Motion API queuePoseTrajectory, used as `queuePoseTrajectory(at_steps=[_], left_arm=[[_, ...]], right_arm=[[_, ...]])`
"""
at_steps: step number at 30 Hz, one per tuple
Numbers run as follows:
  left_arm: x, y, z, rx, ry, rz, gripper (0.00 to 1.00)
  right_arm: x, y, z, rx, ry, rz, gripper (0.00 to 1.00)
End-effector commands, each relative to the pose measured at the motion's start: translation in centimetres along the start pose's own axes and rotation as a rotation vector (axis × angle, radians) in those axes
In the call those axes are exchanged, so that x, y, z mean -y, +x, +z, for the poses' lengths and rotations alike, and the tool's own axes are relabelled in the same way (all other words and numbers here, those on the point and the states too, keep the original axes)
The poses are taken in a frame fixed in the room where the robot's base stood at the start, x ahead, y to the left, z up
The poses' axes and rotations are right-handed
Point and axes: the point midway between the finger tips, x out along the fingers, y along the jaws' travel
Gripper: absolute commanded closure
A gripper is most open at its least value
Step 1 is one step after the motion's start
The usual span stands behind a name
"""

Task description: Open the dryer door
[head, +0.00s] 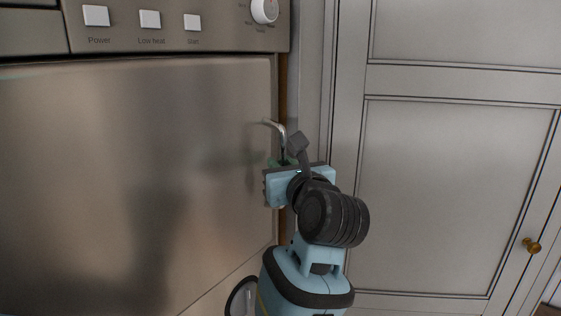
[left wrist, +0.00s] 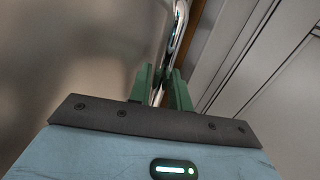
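The dryer door (head: 110,180) is a brushed-metal panel at the left of the head view, and it looks closed. Its curved metal handle (head: 276,127) is at the door's right edge; it also shows at the top of the left wrist view (left wrist: 180,28). My left gripper (head: 281,163) is at the lower part of the handle. In the left wrist view its green fingers (left wrist: 161,90) stand close together on both sides of the handle bar, shut on it. The fingertips are partly hidden in the head view. My right gripper is in neither view.
The dryer's control panel (head: 222,32) with buttons and a knob (head: 264,10) is above the door. A grey panelled cabinet (head: 450,190) with a brass knob (head: 532,245) stands close on the right. A narrow brown strip (head: 283,90) runs beside the door's right edge.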

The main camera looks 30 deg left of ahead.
Motion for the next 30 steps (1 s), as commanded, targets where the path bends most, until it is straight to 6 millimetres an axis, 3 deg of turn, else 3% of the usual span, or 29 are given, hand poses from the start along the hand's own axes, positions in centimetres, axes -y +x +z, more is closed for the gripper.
queuePoseTrajectory(at_steps=[10, 15, 30], left_arm=[[-0.06, 0.07, 0.00, 0.000, 0.000, -0.001, 0.80], [-0.06, 0.07, -0.01, 0.000, 0.000, 0.000, 1.00], [-0.01, 0.44, -0.08, -0.002, 0.001, 0.005, 1.00]], right_arm=[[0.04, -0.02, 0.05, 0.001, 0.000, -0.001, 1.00], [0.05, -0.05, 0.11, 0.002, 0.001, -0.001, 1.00], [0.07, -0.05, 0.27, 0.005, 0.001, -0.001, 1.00]])
